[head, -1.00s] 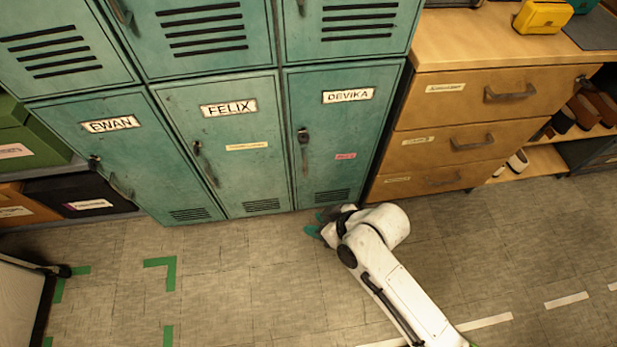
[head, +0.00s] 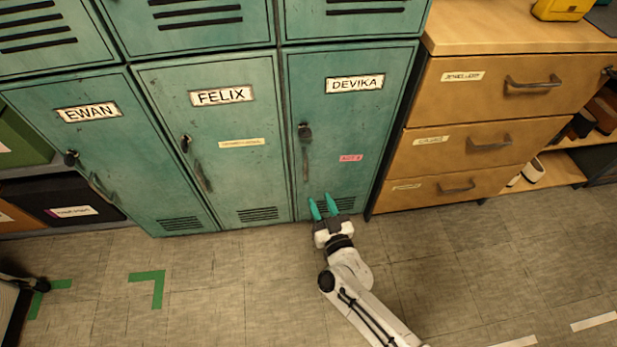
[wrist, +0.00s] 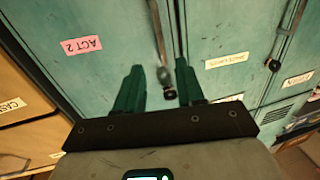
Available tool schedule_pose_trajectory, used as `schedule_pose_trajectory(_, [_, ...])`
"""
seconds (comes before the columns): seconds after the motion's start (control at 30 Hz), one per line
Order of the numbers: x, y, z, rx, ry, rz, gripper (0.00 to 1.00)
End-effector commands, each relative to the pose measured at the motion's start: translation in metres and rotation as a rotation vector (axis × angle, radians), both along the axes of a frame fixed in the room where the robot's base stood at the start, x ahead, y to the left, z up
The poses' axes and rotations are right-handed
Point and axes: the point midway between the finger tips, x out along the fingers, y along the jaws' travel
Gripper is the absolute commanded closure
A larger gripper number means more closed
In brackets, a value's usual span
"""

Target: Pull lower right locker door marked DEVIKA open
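The lower right locker door marked DEVIKA (head: 345,130) is a teal door that looks shut, with a white name label (head: 355,84) at its top and a pink label (head: 351,158) lower down. Its dark lock and long vertical handle (head: 305,158) are along its left edge. My gripper (head: 322,206) is open, its two teal fingers apart in front of the door's bottom, below the handle. In the wrist view, upside down, the fingers (wrist: 160,80) point at the door, with the handle (wrist: 160,40) beyond and between them. I see nothing held.
The FELIX door (head: 222,150) and EWAN door (head: 110,150) are shut to the left. A wooden drawer cabinet (head: 470,100) stands close on the right.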

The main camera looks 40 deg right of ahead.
Motion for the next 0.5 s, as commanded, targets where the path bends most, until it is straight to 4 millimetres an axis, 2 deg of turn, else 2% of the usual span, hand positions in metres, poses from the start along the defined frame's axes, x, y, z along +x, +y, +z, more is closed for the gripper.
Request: schedule_pose_trajectory(0.5, [0.080, -0.027, -0.001, 0.001, -0.001, 0.002, 0.62])
